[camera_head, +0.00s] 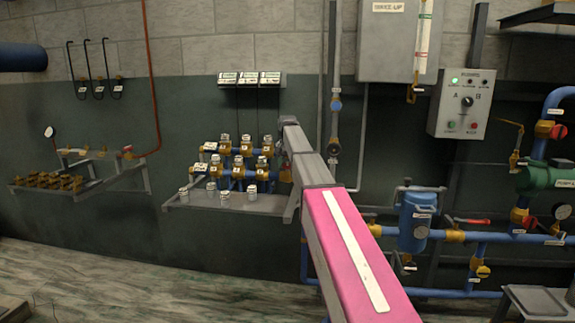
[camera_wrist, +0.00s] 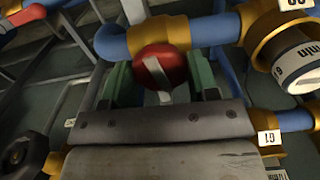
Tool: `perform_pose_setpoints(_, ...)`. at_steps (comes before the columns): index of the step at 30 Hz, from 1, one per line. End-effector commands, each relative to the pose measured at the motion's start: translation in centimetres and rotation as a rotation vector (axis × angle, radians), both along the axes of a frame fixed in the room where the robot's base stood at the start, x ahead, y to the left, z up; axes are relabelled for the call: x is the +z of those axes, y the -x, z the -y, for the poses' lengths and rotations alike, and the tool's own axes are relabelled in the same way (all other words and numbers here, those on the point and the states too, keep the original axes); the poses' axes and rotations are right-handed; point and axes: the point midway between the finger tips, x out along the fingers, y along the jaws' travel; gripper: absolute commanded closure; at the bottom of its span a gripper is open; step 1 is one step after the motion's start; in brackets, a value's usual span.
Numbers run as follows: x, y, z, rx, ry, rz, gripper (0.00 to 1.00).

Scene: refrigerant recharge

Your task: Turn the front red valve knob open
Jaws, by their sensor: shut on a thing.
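The red valve knob (camera_wrist: 158,68), round with a pale flat bar across its face, sits below a brass fitting (camera_wrist: 158,34) on a blue pipe in the wrist view. My gripper (camera_wrist: 160,84) has its two green fingers on the left and right sides of the knob, shut on it. How far the knob is turned cannot be told. In the head view my arm reaches to the right end of the valve manifold (camera_head: 237,170), and the knob and fingertips are hidden or too small to make out.
The manifold stands over a grey wall shelf (camera_head: 240,204) with several small white-capped cylinders. In the wrist view a large brass-and-white fitting (camera_wrist: 297,62) is close on the right, and a black knob (camera_wrist: 25,158) is at lower left. A blue filter canister (camera_head: 418,222) hangs right of my arm.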

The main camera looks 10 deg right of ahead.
Motion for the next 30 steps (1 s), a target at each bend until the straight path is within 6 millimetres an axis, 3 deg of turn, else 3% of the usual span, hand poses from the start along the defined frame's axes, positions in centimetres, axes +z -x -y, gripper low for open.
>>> perform_pose_setpoints(30, 0.03, -0.02, 0.08, 0.951, 0.000, -0.001, 0.69)
